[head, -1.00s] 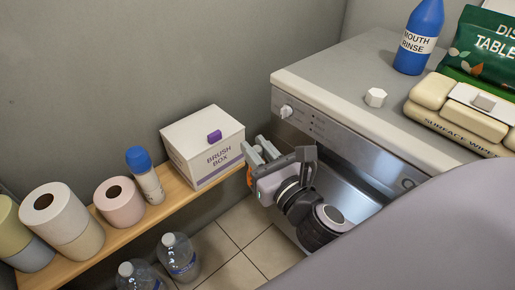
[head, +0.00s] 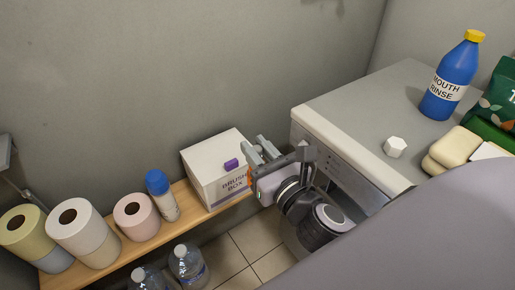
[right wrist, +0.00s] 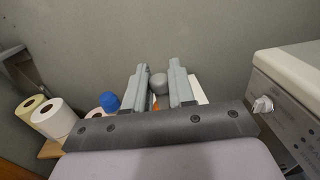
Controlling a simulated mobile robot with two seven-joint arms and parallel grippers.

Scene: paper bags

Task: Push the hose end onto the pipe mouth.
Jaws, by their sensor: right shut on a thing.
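My right gripper (head: 255,151) is beside the right side of the brush box in the head view. In the right wrist view its two grey fingers (right wrist: 158,76) are closed around a small grey round-ended piece (right wrist: 158,84). This may be the hose end, but I cannot tell for sure. A bit of orange (right wrist: 155,102) shows below it, between the fingers. I cannot make out the pipe mouth in either view. My left gripper is in neither view.
The brush box (head: 207,182), paper rolls (head: 82,237) and a blue-capped can (head: 162,198) stand on a wooden shelf. Bottles (head: 187,262) stand below. A white-topped appliance (head: 340,112) is at right, bearing a blue mouth rinse bottle (head: 453,85). A grey fitting (head: 8,152) shows at far left.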

